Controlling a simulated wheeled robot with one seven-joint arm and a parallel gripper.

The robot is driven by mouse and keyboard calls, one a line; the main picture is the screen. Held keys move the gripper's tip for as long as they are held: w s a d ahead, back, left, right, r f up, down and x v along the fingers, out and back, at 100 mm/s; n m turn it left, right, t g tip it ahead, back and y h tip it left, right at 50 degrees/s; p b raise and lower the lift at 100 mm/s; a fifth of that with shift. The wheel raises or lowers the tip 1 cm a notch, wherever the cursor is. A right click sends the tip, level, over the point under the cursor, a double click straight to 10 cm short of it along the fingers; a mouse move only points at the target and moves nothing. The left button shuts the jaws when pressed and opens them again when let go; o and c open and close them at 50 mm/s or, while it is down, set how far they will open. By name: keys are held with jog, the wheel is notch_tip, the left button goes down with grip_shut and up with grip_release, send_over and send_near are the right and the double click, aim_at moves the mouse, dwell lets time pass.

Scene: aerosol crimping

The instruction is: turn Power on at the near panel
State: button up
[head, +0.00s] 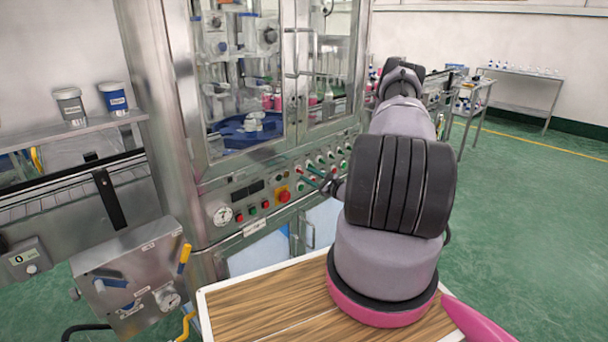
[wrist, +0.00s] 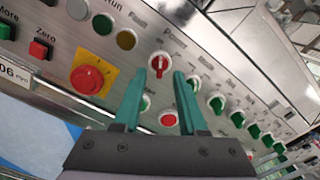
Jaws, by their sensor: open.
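The Power switch (wrist: 161,62) is a red rotary knob on a pale round base, under the printed word "Power" in the wrist view. A pale line on it runs nearly upright in that picture. My gripper (wrist: 166,76) has two teal fingers, spread apart and empty. Their tips are just below and either side of the knob; I cannot tell whether they touch it. In the head view my gripper (head: 313,174) is at the front of the near panel (head: 262,197), where I cannot make out the Power knob for certain.
A red emergency button (wrist: 86,79) on a yellow plate sits left of my fingers. Several green knobs (wrist: 216,104) run along to the right, and a red button (wrist: 169,119) lies between the fingers. In the head view a wood-topped surface (head: 262,300) is below my arm.

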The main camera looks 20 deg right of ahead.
aim_at(300, 171)
jog(key=shift+x, duration=1.35)
grip_shut()
jog(key=shift+m, duration=0.4)
jog(key=m, duration=0.5)
jog(key=shift+m, duration=0.4)
jog(key=m, duration=0.5)
jog(key=shift+a, duration=0.1)
jog(key=shift+m, duration=0.3)
